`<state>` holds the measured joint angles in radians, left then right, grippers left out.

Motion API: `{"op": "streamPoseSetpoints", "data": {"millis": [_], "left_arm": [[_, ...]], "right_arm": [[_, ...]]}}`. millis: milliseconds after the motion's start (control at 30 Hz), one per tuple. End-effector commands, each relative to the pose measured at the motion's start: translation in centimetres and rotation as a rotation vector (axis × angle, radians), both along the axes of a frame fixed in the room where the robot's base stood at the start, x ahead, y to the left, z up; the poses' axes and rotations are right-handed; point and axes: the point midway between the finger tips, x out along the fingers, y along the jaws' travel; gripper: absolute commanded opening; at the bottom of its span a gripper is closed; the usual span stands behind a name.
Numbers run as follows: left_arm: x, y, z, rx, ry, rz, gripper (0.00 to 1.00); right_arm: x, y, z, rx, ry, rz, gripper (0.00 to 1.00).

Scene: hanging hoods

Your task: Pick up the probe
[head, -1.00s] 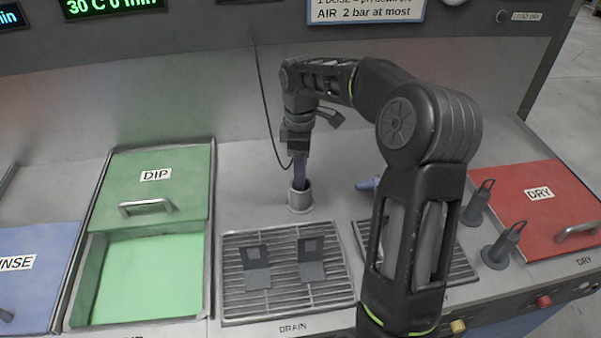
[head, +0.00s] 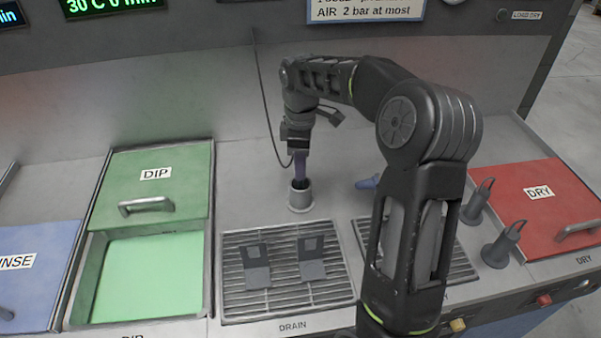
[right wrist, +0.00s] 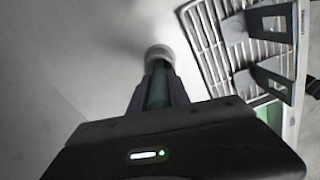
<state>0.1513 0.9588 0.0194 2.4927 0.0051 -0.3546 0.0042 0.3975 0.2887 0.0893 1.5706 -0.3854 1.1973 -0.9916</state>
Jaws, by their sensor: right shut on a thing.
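The probe (head: 300,184) is a dark, slim piece standing upright in a grey round holder (head: 300,200) on the counter. My right gripper (head: 301,172) is shut on it from above, with the purple fingers just over the holder's rim. In the right wrist view the probe (right wrist: 158,88) shows dark green between the two fingers, with the pale holder (right wrist: 159,54) beyond its far end. The probe's lower end is hidden, and I cannot tell how deep it sits. My left gripper is not in view.
The drain grate (head: 232,290) with two grey brackets lies in front of the holder. A green DIP tank (head: 150,190) is left, a red DRY lid (head: 545,205) right. A bluish nozzle-like piece (head: 367,183) and two grey hooked posts (head: 498,250) stand to the right.

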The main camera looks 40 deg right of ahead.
Motion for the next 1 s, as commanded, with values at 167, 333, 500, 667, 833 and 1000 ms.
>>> {"op": "streamPoseSetpoints", "data": {"millis": [167,333,500,667,833,1000], "left_arm": [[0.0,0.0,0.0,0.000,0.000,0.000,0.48],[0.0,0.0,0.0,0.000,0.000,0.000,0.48],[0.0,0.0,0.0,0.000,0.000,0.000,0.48],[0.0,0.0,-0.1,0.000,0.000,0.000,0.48],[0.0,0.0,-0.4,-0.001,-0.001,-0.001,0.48],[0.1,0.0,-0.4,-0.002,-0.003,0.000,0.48]], "right_arm": [[0.0,0.0,0.0,0.000,0.000,0.000,0.00],[0.0,0.0,0.0,0.000,0.000,0.000,0.00],[0.0,0.0,0.0,0.000,0.000,0.000,0.00],[0.0,0.0,0.6,-0.001,-0.001,0.000,0.00],[0.1,0.0,2.9,-0.001,-0.004,-0.001,0.00],[0.1,0.0,6.5,-0.001,-0.005,0.000,0.00]]}}
